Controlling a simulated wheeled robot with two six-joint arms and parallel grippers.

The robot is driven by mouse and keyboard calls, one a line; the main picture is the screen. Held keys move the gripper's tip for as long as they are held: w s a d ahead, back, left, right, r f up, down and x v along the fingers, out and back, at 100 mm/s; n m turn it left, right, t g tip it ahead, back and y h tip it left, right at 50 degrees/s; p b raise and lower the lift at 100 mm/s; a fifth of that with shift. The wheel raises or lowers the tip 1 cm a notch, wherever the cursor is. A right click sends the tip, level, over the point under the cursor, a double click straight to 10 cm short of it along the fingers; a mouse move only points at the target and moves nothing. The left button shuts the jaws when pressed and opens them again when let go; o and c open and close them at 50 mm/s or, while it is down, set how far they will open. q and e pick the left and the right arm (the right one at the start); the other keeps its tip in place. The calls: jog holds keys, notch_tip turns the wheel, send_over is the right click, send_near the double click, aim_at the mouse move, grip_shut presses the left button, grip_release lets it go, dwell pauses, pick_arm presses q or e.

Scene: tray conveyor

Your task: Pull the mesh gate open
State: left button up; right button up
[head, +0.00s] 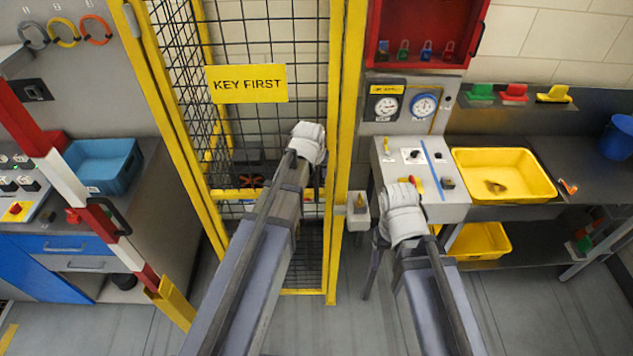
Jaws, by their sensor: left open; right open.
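The mesh gate (303,40) is a yellow frame with black wire mesh, in the middle of the head view. A yellow sign (246,84) reading "KEY FIRST" hangs on it. It appears to stand in line with the yellow post (345,120) on its right; I cannot tell if it is slightly ajar. A small grey lock box (358,210) sits beside that post. My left gripper (308,140) is open in front of the gate's right side, hiding part of the mesh. My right gripper (402,205) is open, right of the lock box, before the control panel.
A grey control panel (455,206) with two gauges above stands right of the gate. A yellow tray (503,176) lies on the right bench. A red-white barrier pole (68,183) and a blue bin (104,164) are at left. A red cabinet (432,60) hangs above.

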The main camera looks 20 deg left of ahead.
pick_arm(q)
jog(key=b+x, duration=0.2)
jog(key=x, duration=0.1)
jog(key=shift+w+f+b, duration=0.1)
jog(key=shift+f+b, duration=0.2)
jog(key=shift+f, duration=0.05)
grip_shut()
dwell(1.2)
